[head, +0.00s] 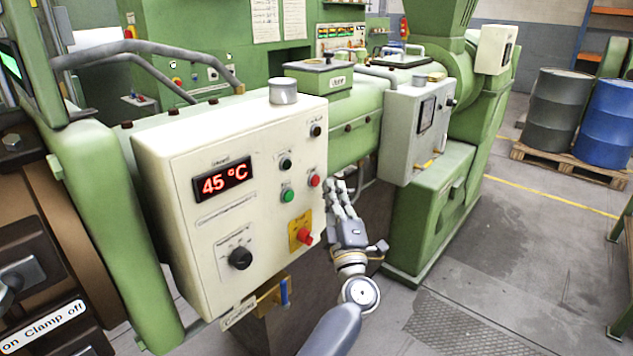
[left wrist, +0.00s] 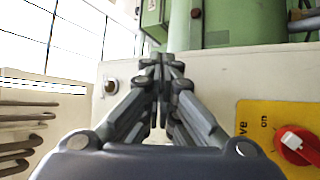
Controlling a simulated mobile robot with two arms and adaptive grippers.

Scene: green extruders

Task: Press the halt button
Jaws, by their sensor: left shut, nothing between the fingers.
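A cream control panel (head: 200,200) shows a "45 °C" display. A red round button (head: 315,181), the likely halt button, sits near its right edge, beside a green button (head: 288,196); labels are too small to read. My left gripper (head: 338,188) is shut and empty, fingers pointing up, just right of the red button in the picture. I cannot tell whether it touches the panel. In the left wrist view, the closed fingertips (left wrist: 160,66) lie over the panel face (left wrist: 230,70), and the red button is not visible. My right gripper is not in view.
A red rotary switch (head: 304,236) on a yellow plate sits below the buttons; it also shows in the left wrist view (left wrist: 297,146). A black knob (head: 240,258) is at lower left. A grey box (head: 412,130) stands behind my gripper.

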